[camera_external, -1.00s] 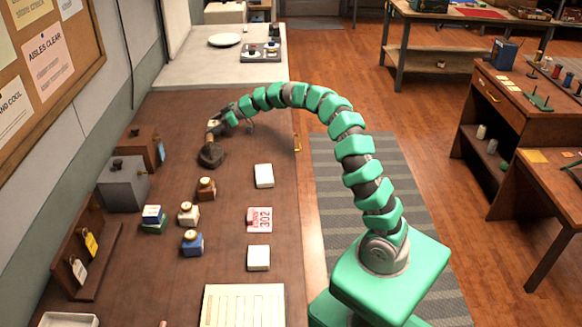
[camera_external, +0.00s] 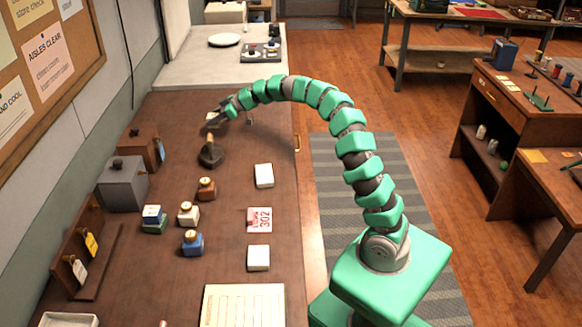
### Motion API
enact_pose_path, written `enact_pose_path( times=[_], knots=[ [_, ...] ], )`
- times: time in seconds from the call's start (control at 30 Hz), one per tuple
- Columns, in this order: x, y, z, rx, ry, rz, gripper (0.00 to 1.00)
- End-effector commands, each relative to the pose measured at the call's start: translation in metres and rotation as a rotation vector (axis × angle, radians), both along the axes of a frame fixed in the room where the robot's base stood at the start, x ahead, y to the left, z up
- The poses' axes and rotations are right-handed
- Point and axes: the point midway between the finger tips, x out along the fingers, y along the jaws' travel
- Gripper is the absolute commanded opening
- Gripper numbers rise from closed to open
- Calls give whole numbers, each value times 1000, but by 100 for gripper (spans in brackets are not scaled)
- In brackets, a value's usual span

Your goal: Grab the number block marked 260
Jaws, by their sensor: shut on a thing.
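My gripper (camera_external: 211,122) is at the far part of the brown counter, raised above it at the end of the curved green arm. It is shut on a small pale thing (camera_external: 211,116), mostly hidden by the jaws. No number can be read on it, so I cannot tell whether it is the 260 block. A white block with red marking (camera_external: 260,220) reads 302 and lies nearer, at the counter's right side. Plain white blocks lie beyond it (camera_external: 264,176) and nearer than it (camera_external: 258,258).
A dark stand or stamp (camera_external: 210,153) sits just nearer than my gripper. Small bottles (camera_external: 193,243) and a grey box (camera_external: 122,184) stand to the left. The counter right of the stand is clear.

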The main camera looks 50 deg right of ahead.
Motion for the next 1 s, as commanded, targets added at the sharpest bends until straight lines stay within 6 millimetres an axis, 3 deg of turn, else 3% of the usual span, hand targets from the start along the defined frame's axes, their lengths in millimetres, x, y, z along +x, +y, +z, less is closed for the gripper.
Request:
enact_pose_path(
  times=[0.03,0.37,1.0],
  knots=[
    [-1,0,7,0,-1,0,20],
    [-32,-3,8,2,0,3,20],
    [-137,-12,18,2,0,0,20]
  ],
)
